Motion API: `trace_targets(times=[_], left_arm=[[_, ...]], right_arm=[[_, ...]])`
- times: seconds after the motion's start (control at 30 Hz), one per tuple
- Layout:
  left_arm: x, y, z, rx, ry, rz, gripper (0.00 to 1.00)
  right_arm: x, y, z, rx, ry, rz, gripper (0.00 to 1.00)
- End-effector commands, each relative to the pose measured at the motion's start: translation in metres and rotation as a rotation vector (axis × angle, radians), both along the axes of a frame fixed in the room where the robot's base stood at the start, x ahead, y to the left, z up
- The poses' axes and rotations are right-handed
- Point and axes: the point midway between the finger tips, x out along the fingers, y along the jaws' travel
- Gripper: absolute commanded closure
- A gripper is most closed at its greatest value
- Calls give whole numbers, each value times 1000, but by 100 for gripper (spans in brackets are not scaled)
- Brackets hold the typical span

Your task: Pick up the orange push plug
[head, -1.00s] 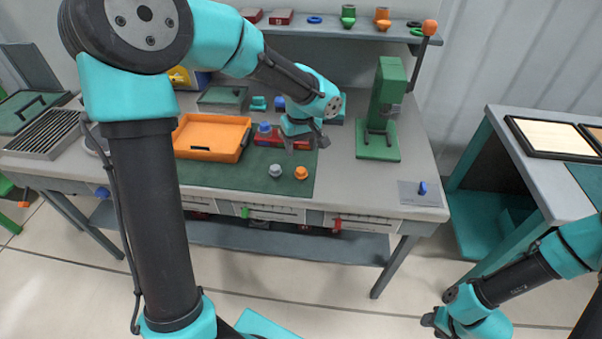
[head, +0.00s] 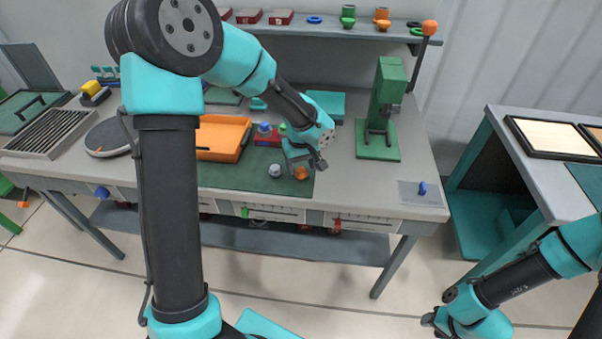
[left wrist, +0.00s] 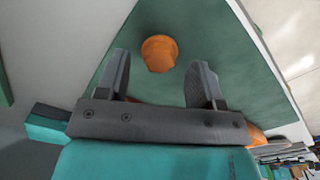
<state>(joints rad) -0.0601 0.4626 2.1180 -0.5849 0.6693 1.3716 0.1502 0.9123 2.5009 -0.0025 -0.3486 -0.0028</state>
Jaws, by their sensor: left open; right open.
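The orange push plug (head: 300,173) sits on the green mat (head: 235,178) near the mat's front right corner. It also shows in the left wrist view (left wrist: 159,52), a little beyond the fingertips and between their lines. My left gripper (head: 304,164) is open and empty, close above and just behind the plug in the head view. Its two fingers (left wrist: 163,75) stand apart in the left wrist view. Whether they touch the plug is not shown, but a gap appears. My right gripper (head: 436,322) is far off at the lower right, over the floor, and is open.
A grey plug (head: 274,171) stands on the mat just left of the orange one. An orange tray (head: 222,138) and a red block (head: 266,137) with plugs lie behind. A green press (head: 385,115) stands to the right. A blue plug (head: 422,188) sits on a grey plate at the right.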

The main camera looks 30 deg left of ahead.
Motion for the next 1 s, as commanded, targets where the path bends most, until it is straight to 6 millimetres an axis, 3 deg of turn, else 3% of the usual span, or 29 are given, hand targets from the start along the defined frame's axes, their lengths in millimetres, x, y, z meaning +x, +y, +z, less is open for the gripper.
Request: trace_targets(times=[0.2, 0.7, 1.0], left_arm=[[0, 0, -26, 0, 1, -1, 39], [0, 0, -27, 0, 0, 0, 39], [0, 0, -27, 0, 0, 0, 66]], right_arm=[[0, 0, 0, 0, 0, 0, 57], [0, 0, 0, 0, 0, 0, 57], [0, 0, 0, 0, 0, 0, 57]])
